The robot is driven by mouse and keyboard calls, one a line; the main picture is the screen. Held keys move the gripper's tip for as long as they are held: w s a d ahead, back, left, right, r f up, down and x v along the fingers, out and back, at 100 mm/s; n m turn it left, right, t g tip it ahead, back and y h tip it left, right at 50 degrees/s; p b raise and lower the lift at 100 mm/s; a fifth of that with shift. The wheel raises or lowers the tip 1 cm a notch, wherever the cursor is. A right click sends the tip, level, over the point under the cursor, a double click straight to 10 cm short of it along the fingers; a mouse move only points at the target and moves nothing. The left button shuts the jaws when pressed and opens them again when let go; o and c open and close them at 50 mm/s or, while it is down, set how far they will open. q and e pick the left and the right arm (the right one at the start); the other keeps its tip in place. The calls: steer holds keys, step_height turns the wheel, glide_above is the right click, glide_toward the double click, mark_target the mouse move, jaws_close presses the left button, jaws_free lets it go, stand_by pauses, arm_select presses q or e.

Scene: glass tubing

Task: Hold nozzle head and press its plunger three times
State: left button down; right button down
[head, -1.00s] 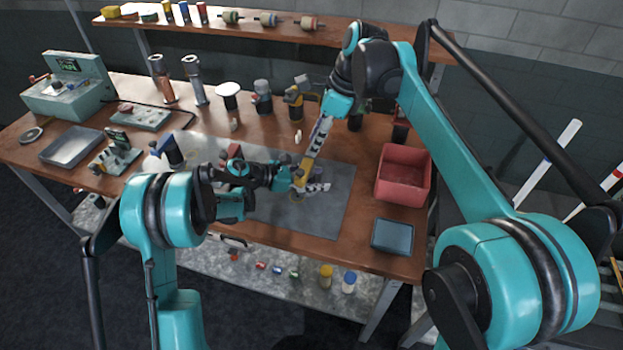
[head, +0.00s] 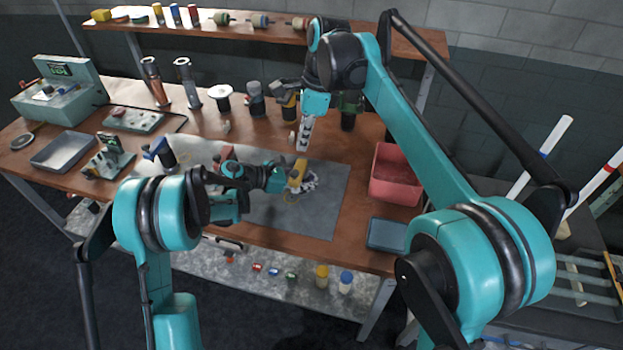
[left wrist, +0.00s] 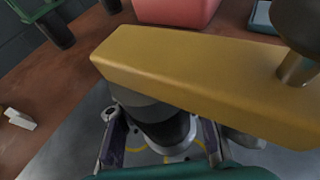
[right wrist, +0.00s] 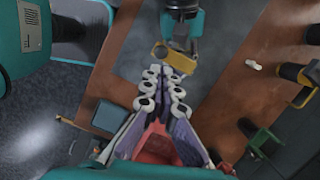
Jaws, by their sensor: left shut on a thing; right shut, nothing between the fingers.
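The nozzle head is a yellow bar (head: 297,173) over the dark mat in the head view. In the left wrist view its yellow bar (left wrist: 190,80) spans the picture above a dark grey cylinder, with a brown knob (left wrist: 305,25) on a metal stem at the right, likely the plunger. My left gripper (head: 300,184) is shut on the nozzle head; its fingers flank the cylinder. My right gripper (head: 303,148) is shut and empty, pointing down just above the yellow bar. In the right wrist view the nozzle head (right wrist: 175,58) with a ring end lies just beyond my right fingertips (right wrist: 165,78); the knob is unclear there.
A red bin (head: 395,178) and a blue-grey tray (head: 387,234) stand to the right. Bottles and a drill-like tool (head: 286,97) stand behind. The dark mat (head: 325,215) is clear in front. A blue-topped tool (head: 160,152) stands at the left.

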mark_target(294, 172)
steer(key=shift+w+a+f+n+h, duration=0.1)
steer(key=shift+a+f+n+h, duration=0.35)
steer(key=shift+f, duration=0.65)
steer(key=shift+w+a+f+n+h, duration=0.1)
steer(key=shift+a+f+n+h, duration=0.3)
steer(key=shift+f, duration=0.65)
steer(key=shift+w+a+f+n+h, duration=0.1)
steer(key=shift+a+f+n+h, duration=0.3)
steer(key=shift+f, duration=0.7)
steer(key=shift+f, duration=0.15)
steer(key=shift+f, duration=1.15)
steer(key=shift+r, duration=0.8)
steer(key=shift+f, duration=0.15)
